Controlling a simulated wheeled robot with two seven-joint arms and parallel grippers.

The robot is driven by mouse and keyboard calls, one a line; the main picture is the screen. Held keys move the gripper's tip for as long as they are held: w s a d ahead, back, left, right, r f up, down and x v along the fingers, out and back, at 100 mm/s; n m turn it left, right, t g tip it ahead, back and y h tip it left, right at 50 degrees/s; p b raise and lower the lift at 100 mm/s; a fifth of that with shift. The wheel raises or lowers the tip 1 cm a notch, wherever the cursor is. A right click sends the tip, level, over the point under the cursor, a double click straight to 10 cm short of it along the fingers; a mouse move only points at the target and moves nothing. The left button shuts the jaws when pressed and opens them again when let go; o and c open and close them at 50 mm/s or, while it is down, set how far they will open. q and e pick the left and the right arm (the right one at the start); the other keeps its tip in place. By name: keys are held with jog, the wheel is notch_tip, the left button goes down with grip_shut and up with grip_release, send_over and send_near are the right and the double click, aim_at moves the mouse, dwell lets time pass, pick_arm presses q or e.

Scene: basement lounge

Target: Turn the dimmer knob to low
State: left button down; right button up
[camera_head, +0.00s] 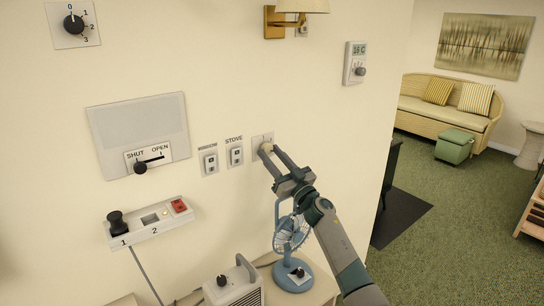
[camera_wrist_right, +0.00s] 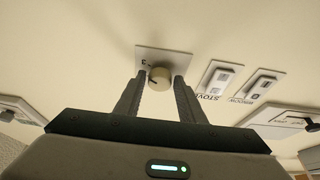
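The dimmer knob (camera_head: 267,147) is a round cream knob on a small pale square plate (camera_head: 257,139) on the wall, right of the STOVE switch. My right gripper (camera_head: 269,150) reaches up to it from the lower right. In the right wrist view the knob (camera_wrist_right: 160,78) sits between the tips of the two fingers (camera_wrist_right: 160,83), with a narrow gap seeming to show at each side. The gripper looks open around it. A small mark shows at the plate's left; the knob's pointer setting is too small to read. My left gripper is not in view.
Wall switches (camera_head: 236,155), a SHUT/OPEN lever panel (camera_head: 140,167) and a control box (camera_head: 150,221) lie to the left. A blue fan (camera_head: 291,240) and a heater-like box (camera_head: 234,288) stand below. A thermostat (camera_head: 355,63) is at upper right.

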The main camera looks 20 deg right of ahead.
jog(key=c, duration=0.6)
jog(key=shift+o, duration=0.2)
